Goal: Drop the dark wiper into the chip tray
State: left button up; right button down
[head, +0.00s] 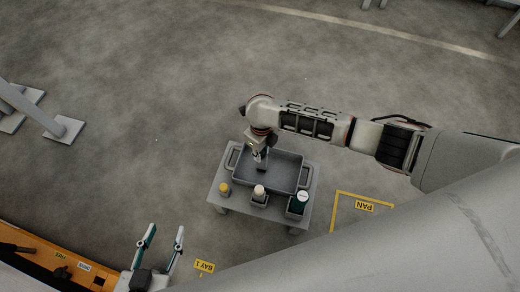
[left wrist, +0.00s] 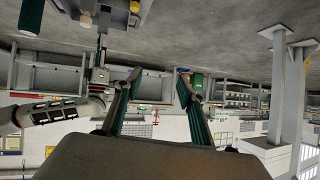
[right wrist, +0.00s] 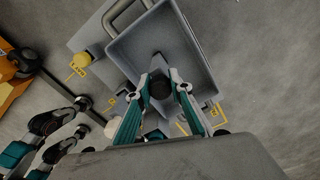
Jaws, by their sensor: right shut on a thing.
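The chip tray (head: 290,158) is a grey, deep, rectangular tray with a handle at each end, on a small grey table. In the right wrist view the tray (right wrist: 205,75) fills the upper middle. My right gripper (head: 260,154) reaches over the left part of the tray. It is shut on the dark wiper (head: 262,169), a small dark piece at its fingertips. The wiper (right wrist: 160,88) shows between the fingers in the right wrist view, over the tray's floor; its exact height is unclear. My left gripper (head: 165,231) is open and empty, well left of the table.
Along the table's front edge stand a yellow-topped piece (head: 224,188), a cream-topped bottle (head: 259,190) in a holder and a green, white-topped container (head: 301,200) in a dark box. An orange unit (head: 50,262) lies at lower left. The floor beyond the table is clear.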

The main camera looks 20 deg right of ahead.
jog(key=shift+w+r, duration=0.1)
jog(key=shift+r, duration=0.1)
jog(key=shift+f, duration=0.3)
jog(key=c, duration=1.8)
grip_release()
jog(key=shift+r, duration=0.1)
